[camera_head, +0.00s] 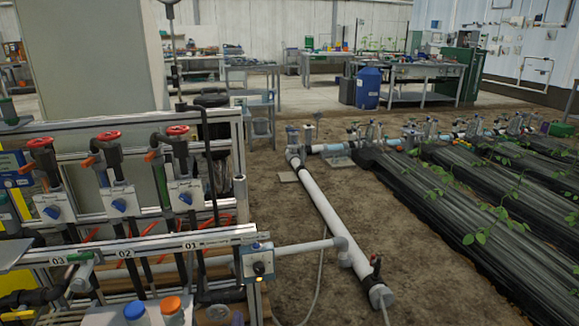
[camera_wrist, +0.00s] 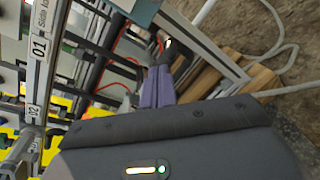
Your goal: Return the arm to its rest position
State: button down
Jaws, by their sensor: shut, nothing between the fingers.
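My gripper (camera_wrist: 165,62) shows in the wrist view, its dark grey body (camera_wrist: 190,140) across the bottom and its narrow purplish fingers together, with nothing between them. It is close to the fertigation skid's frame. The rail labelled 01 (camera_wrist: 38,50) runs along the left of that view. In the head view the skid's labelled rail (camera_head: 150,245) crosses the lower left. My arm's full posture is not visible in either view.
The skid carries red handwheels (camera_head: 110,135), blue-knobbed boxes (camera_head: 118,203) and a small control box (camera_head: 258,262) at the rail's right end. A white pipe (camera_head: 325,210) lies on the soil. Plant rows (camera_head: 470,210) fill the right. Bare soil lies between.

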jog(key=s+d+r+m+g+h+p, duration=0.15)
jog(key=d+r+m+g, duration=0.25)
jog(key=d+m, duration=0.4)
jog(key=d+r+m+g+h+p, duration=0.1)
jog(key=d+r+m+g+p, duration=0.2)
jog(key=d+m, duration=0.5)
jog(key=s+d+r+m+g+p, duration=0.4)
jog(key=s+d+r+m+g, duration=0.3)
jog(key=s+d+r+m, duration=0.85)
notch_tip(320, 180, up, 39)
jog(key=s+a+n+p, duration=0.1)
jog(key=a+n+p, duration=0.1)
jog(key=p, duration=3.5)
jog(key=shift+s+f+p, duration=0.2)
jog(key=shift+s+p, duration=0.15)
jog(key=shift+s, duration=0.05)
jog(key=shift+w+n+y, duration=0.1)
jog(key=shift+n+y, duration=0.15)
jog(key=shift+a, duration=0.1)
